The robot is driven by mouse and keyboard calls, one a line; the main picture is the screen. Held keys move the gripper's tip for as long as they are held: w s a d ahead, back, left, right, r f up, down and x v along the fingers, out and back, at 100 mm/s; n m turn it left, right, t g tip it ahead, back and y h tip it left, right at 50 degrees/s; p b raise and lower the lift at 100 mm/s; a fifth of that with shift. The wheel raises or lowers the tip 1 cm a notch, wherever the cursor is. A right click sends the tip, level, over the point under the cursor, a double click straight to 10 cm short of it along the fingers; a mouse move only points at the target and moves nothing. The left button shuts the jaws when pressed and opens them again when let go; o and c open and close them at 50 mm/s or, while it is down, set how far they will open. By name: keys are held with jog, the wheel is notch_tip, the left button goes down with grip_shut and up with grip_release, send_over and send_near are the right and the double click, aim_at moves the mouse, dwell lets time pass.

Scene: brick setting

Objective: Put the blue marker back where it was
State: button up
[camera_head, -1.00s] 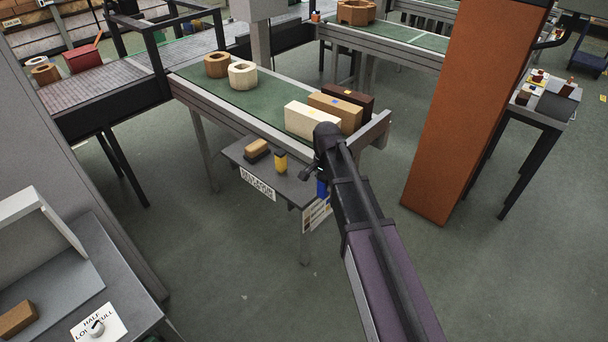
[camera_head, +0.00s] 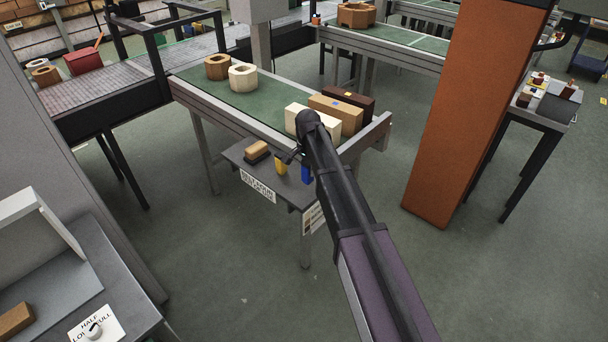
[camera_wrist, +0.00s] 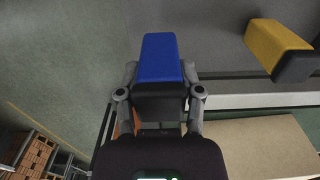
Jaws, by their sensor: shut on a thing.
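The blue marker (camera_wrist: 159,58) is a blue block with a dark end, held between the fingers of my gripper (camera_wrist: 158,95) in the wrist view. In the head view the blue marker (camera_head: 306,174) shows beside my arm, over the right part of a small grey shelf (camera_head: 238,155). My gripper is mostly hidden behind my arm there. A yellow marker (camera_head: 281,164) with a dark end stands on the shelf just left of the blue one; it is at the upper right in the wrist view (camera_wrist: 278,48). I cannot tell whether the blue marker touches the shelf.
A brown brush-like block (camera_head: 257,151) lies on the shelf's left part. Above the shelf runs a green conveyor (camera_head: 262,112) with cream, tan and dark brown blocks close to my arm. An orange pillar (camera_head: 470,110) stands to the right. The floor in front is clear.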

aim_at(305, 174)
jog(key=shift+w+a, duration=0.25)
jog(key=shift+w, duration=0.2)
jog(key=shift+w+a+f+b, duration=0.2)
jog(key=shift+f+b, duration=0.1)
jog(key=shift+b, duration=0.05)
jog(key=shift+s+f+b, duration=0.1)
jog(key=shift+f+b, duration=1.4)
jog(key=shift+d+f, duration=0.1)
jog(key=shift+f, duration=0.05)
jog(key=o, duration=0.9)
notch_tip(305, 174, up, 12)
jog(key=p, duration=1.2)
